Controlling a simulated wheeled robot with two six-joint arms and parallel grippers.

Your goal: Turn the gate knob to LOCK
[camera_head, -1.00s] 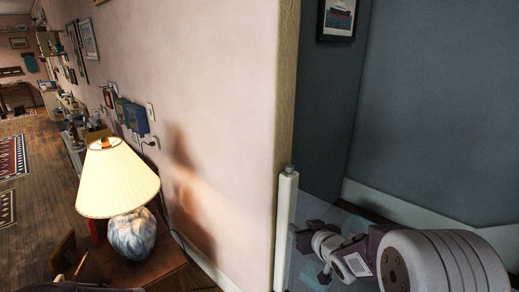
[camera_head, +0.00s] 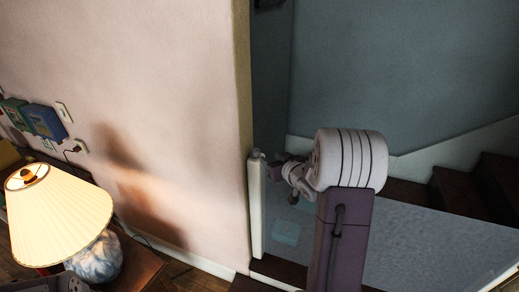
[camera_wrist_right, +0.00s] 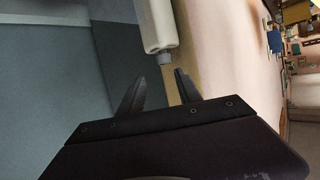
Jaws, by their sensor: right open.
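A pale gate post (camera_head: 256,215) stands at the wall's end, with a small grey knob (camera_head: 256,154) on its top. The knob (camera_wrist_right: 165,57) also shows in the right wrist view, at the end of the pale post (camera_wrist_right: 157,22). My right gripper (camera_head: 281,166) is just right of the post top. In the wrist view its two dark fingers (camera_wrist_right: 159,76) are open, with the knob just beyond the tips and nothing between them. No LOCK marking is readable. A dark part at the bottom left of the head view may be my left gripper; its fingers cannot be made out.
A lit lamp (camera_head: 58,213) stands on a wooden table (camera_head: 135,272) at the left. The pink wall (camera_head: 170,80) ends beside the post. A translucent gate panel (camera_head: 400,250) spans right of the post, with dark stairs (camera_head: 470,187) behind it.

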